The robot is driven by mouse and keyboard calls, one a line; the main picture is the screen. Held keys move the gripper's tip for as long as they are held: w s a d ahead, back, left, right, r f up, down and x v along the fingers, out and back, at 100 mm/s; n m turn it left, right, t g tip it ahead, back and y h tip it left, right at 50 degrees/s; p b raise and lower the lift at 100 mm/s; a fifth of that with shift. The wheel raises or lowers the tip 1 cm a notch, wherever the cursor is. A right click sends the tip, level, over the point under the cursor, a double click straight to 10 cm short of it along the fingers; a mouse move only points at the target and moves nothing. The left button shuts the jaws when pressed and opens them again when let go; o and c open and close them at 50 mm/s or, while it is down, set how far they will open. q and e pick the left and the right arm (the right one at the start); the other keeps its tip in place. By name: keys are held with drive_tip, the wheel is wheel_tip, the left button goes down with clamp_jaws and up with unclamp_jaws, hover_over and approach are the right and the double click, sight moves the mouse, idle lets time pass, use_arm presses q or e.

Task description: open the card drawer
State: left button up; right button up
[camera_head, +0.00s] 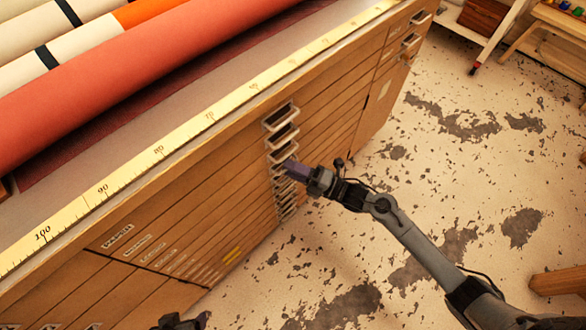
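A wooden cabinet (190,205) holds a stack of shallow drawers, all looking closed. Several labels (117,237) sit at the drawers' left; the lettering is too small for me to pick out the card drawer. Metal cup handles (279,116) run down the front in a column. My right gripper (291,167) is at this column, over or against a handle below the top few, and hides part of it. I cannot tell whether it touches the handle or how its fingers stand. Only the tip of my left gripper (180,322) shows at the bottom edge, below the cabinet front.
The cabinet top bears a yellow measuring strip (160,152) along its front edge, a large red roll (130,75) and paler rolls behind. The speckled floor (440,180) in front is mostly clear. A wooden piece (558,281) stands at the right edge, and a small bench (560,20) at top right.

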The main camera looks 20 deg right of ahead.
drive_tip(key=shift+c, duration=0.3)
clamp_jaws()
idle(1.2)
